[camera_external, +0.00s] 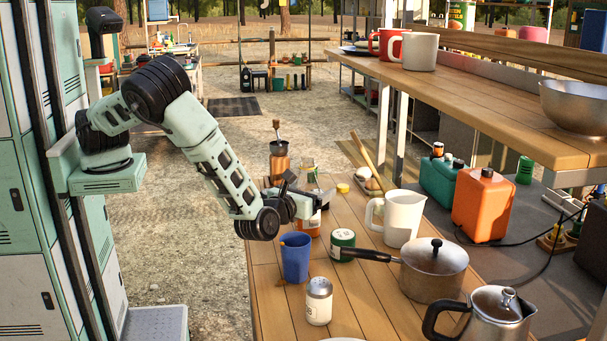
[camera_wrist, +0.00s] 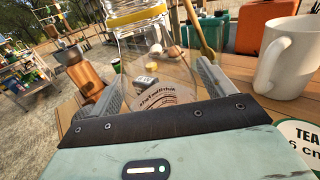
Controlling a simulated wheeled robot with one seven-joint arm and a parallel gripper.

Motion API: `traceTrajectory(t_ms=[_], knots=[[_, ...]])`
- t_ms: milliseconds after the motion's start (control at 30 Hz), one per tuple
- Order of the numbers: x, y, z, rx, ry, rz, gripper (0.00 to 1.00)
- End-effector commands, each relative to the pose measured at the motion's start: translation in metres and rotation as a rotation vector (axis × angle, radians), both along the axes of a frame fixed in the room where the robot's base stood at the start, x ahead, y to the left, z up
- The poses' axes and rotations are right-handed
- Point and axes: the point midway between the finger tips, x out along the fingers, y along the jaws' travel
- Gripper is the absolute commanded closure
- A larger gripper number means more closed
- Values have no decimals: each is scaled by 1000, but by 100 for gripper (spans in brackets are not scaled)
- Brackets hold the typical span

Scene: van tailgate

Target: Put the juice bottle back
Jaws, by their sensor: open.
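My gripper (camera_external: 318,200) is open and low over the wooden table, beyond the blue cup. In the wrist view its two fingers (camera_wrist: 160,86) stand apart, with a clear, see-through vessel with dark print (camera_wrist: 158,98) between them. Whether they touch it is unclear. An orange-and-white container (camera_external: 311,229) shows just below the gripper, mostly hidden by it; it may be the same vessel and the juice bottle, but I cannot tell.
A white jug (camera_external: 403,218), green tin (camera_external: 342,243), blue cup (camera_external: 295,258), can (camera_external: 319,300), lidded pot (camera_external: 433,268) and kettle (camera_external: 497,318) crowd the table. A raised shelf (camera_external: 490,115) runs along the right.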

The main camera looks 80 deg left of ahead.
Motion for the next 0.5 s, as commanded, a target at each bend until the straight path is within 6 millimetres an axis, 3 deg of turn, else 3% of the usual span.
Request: traceTrajectory(t_ms=[267, 500], knots=[[-35, -37, -2, -1, 0, -5, 18], [-35, -35, 47, -4, -2, -1, 18]])
